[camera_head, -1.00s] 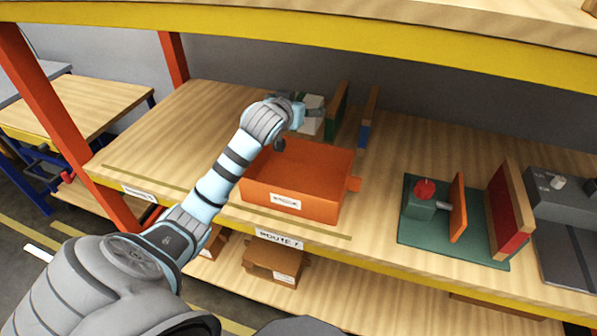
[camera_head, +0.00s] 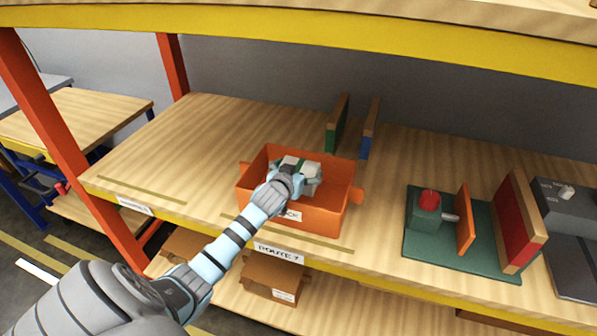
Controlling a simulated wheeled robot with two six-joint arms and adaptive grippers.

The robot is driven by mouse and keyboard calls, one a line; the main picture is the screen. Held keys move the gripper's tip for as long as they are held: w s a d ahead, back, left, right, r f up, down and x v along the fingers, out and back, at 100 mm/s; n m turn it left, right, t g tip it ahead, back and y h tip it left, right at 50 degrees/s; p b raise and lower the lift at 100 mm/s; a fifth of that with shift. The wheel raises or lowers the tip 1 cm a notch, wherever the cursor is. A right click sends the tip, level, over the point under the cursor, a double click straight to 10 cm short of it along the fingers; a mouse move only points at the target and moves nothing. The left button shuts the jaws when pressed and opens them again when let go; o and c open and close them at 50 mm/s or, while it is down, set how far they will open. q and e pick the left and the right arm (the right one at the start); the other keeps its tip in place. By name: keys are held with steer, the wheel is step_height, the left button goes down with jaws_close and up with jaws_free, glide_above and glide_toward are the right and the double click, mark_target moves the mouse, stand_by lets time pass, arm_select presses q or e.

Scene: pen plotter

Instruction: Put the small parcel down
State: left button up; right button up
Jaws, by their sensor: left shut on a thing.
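The small parcel (camera_head: 291,161) is a pale, whitish block, mostly hidden behind my left gripper. My left gripper (camera_head: 297,170) is shut on it and holds it over or inside the open orange bin (camera_head: 325,217). I cannot tell whether the parcel touches the bin's floor. The bin stands on the wooden shelf near its front edge, with a white label on its front, partly covered by my left arm. My right gripper is not in view.
A green divider (camera_head: 337,124) and a blue divider (camera_head: 369,129) stand behind the bin. A green fixture with a red knob (camera_head: 429,200) is to the right, beside a red panel (camera_head: 513,222). The shelf (camera_head: 190,135) is clear on the left. Brown boxes (camera_head: 272,275) sit below.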

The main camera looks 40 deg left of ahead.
arm_select(q)
steer(key=shift+f, duration=0.3)
steer(key=shift+f, duration=0.2)
steer(key=o, duration=1.1)
steer(key=shift+r, duration=0.1)
steer(key=shift+r, duration=0.35)
steer(key=p+v, duration=0.2)
steer(key=v, duration=1)
steer(key=shift+d+r+p, duration=0.1)
steer(key=shift+r+p, duration=0.05)
steer(key=shift+p, duration=0.25)
